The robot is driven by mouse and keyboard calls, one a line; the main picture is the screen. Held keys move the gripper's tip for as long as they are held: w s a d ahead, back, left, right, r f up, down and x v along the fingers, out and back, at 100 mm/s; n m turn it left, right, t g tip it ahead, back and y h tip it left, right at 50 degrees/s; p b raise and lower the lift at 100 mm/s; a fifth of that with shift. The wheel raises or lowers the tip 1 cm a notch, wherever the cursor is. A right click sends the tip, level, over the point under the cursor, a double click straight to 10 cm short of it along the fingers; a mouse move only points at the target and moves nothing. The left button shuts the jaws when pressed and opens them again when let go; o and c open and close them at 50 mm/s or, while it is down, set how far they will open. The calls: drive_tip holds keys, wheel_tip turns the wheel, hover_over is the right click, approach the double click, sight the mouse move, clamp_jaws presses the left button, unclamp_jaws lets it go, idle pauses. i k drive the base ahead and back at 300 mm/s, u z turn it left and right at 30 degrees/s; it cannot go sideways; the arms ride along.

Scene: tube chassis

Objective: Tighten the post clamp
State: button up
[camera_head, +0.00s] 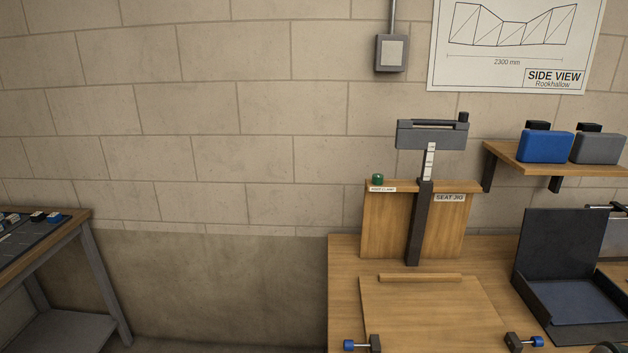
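The green post clamp knob (377,179) sits on the top edge of the upright wooden board of the seat jig (380,225), at its left end. A small white label (383,189) below it appears to read POST CLAMP. A dark upright post (417,225) stands in front of the board, right of the knob. A pale marked stem (429,162) rises from it to a grey head block (431,135) with a black knob at its upper right. How tight the clamp is cannot be seen.
The jig stands on a wooden bench (345,270) with a flat board (430,310) and two blue-knobbed clamps (362,344) (523,341) in front. An open black case (570,285) lies right. A shelf (550,160) holds blue and grey cases. A side table (75,222) stands left; floor between looks clear.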

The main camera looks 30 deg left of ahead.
sight(378, 179)
drive_tip(key=u, duration=0.8)
drive_tip(key=i, duration=1)
